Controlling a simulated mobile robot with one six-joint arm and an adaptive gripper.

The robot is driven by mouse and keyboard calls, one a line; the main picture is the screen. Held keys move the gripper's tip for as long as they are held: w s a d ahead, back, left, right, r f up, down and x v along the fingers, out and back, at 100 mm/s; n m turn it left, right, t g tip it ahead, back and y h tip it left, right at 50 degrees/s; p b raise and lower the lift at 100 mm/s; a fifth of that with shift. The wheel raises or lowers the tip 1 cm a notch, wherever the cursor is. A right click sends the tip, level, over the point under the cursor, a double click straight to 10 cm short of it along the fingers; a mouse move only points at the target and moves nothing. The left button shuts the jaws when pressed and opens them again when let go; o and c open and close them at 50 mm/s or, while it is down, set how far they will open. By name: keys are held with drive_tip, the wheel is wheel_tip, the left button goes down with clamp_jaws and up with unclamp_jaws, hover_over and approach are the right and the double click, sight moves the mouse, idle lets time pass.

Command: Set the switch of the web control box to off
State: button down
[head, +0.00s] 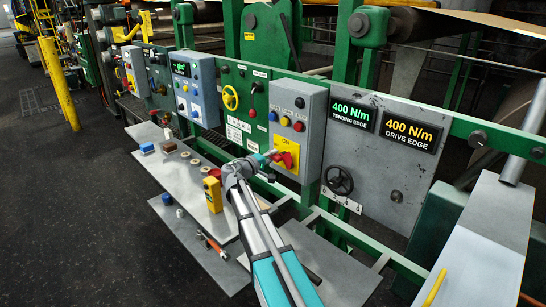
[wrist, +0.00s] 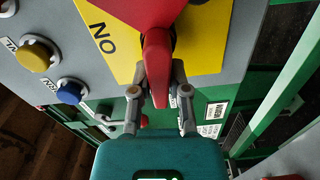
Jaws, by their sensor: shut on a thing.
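The grey control box (head: 313,108) is on the green frame at the centre of the head view. It carries a red rotary switch (head: 286,158) on a yellow plate (head: 291,144) marked ON. In the wrist view the red switch handle (wrist: 156,62) sits between the two fingers of my gripper (wrist: 158,82), which is shut on it. The yellow plate also fills the top middle of the wrist view. In the head view my gripper (head: 268,156) reaches the switch from the left, and its fingertips are hard to make out.
Several coloured buttons sit on the box, among them a yellow one (wrist: 34,55) and a blue one (wrist: 69,91). A blue-grey box (head: 194,85) and yellow handwheel (head: 230,97) are to the left. A metal bench (head: 180,180) with small items lies below.

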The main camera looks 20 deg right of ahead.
drive_tip(key=shift+f+n, duration=0.2)
drive_tip(key=shift+n, duration=0.4)
drive_tip(key=c, duration=0.6)
unclamp_jaws()
drive_tip(key=shift+a, duration=0.15)
drive_tip(key=v, duration=1.2)
